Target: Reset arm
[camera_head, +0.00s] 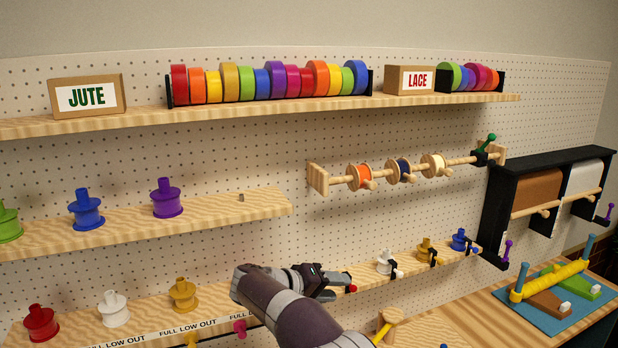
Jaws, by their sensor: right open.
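My right gripper (335,284) shows at the lower middle of the head view, at the end of my dark arm. It is in front of the lower spool shelf (215,303). Its jaws are open, and I see nothing held between them. A small red tip (351,289) shows just beside the fingers. Part of the lower shelf is hidden behind my forearm. My left gripper is not in view.
Spools stand on the lower shelf, including red (41,323), white (115,309) and yellow (183,295) ones. A middle shelf (240,208) holds more spools. A rod with spools (360,177) and a black paper-roll holder (500,215) are at right. The worktable (470,320) is lower right.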

